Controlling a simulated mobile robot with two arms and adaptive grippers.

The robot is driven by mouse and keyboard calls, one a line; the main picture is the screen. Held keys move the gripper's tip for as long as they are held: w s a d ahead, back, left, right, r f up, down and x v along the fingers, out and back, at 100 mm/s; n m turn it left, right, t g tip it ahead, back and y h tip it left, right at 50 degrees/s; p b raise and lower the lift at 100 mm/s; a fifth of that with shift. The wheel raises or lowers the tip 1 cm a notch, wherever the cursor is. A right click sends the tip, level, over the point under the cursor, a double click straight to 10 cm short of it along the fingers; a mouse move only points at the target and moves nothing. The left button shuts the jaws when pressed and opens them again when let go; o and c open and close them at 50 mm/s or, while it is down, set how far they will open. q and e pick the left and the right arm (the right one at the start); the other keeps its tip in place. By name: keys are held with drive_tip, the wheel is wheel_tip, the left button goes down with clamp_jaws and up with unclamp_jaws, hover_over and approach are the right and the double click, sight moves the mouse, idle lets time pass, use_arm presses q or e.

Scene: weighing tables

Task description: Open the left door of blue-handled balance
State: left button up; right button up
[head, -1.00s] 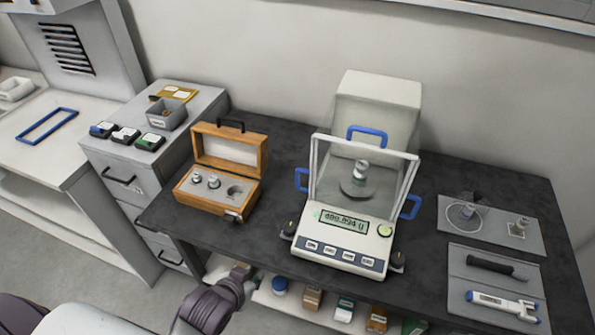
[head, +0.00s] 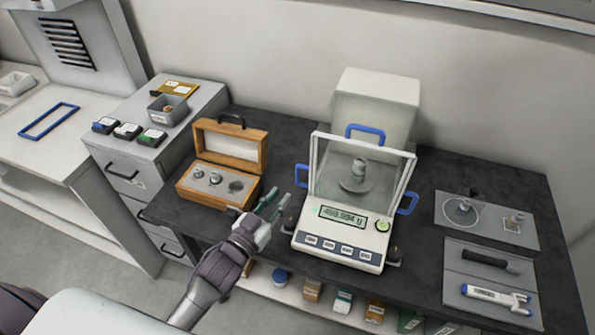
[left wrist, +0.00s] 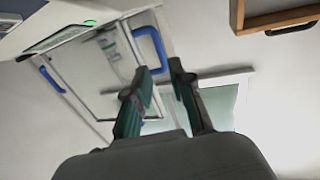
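The blue-handled balance (head: 353,215) stands on the dark table, with a glass chamber and a lit display. Its left door's blue handle (head: 301,176) is on the chamber's left side. A metal weight (head: 358,167) stands on the pan inside. My left gripper (head: 279,205) is open and empty, in front of and left of that handle, apart from it. In the left wrist view its spread fingertips (left wrist: 157,69) show near a blue handle (left wrist: 150,48), probably the left door's. The left door looks closed. My right gripper is out of view.
An open wooden weight box (head: 220,178) sits close left of my left gripper. Grey mats (head: 487,219) with small items lie at right.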

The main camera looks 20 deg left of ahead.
sight(297, 176)
use_arm(q)
drive_tip(key=p+x, duration=0.1)
drive_tip(key=x, duration=0.8)
drive_tip(key=shift+w+d+p, duration=0.1)
drive_tip(key=shift+w+p, duration=0.15)
drive_tip(key=shift+p, duration=0.15)
clamp_jaws()
